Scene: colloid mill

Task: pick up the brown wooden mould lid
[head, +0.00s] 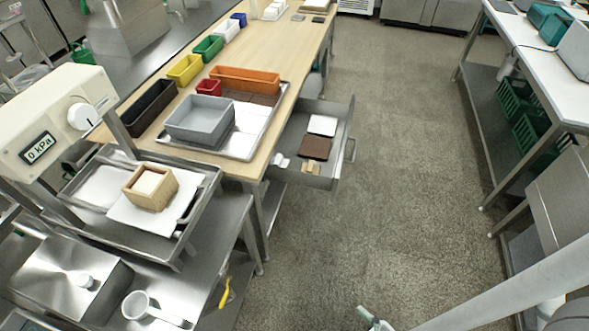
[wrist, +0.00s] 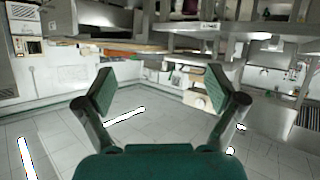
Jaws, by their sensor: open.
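A dark brown square flat piece (head: 315,148), which looks like the brown wooden mould lid, lies in an open drawer (head: 343,160) below the wooden worktop. A white square piece (head: 322,125) lies just behind it and a small tan wooden piece (head: 311,167) just in front. A tan wooden mould (head: 151,190) with a white top stands on a white sheet in the metal tray at left. My gripper (wrist: 158,82) is open and empty in the wrist view, its green-padded fingers wide apart. The lid cannot be made out in the wrist view.
The wooden worktop (head: 270,55) holds a grey bin (head: 200,120), an orange bin (head: 247,80) and several other coloured bins. A pressure device (head: 55,120) reading 0 kPa stands at left. Clear floor (head: 400,170) lies right of the drawer, up to a steel bench at right.

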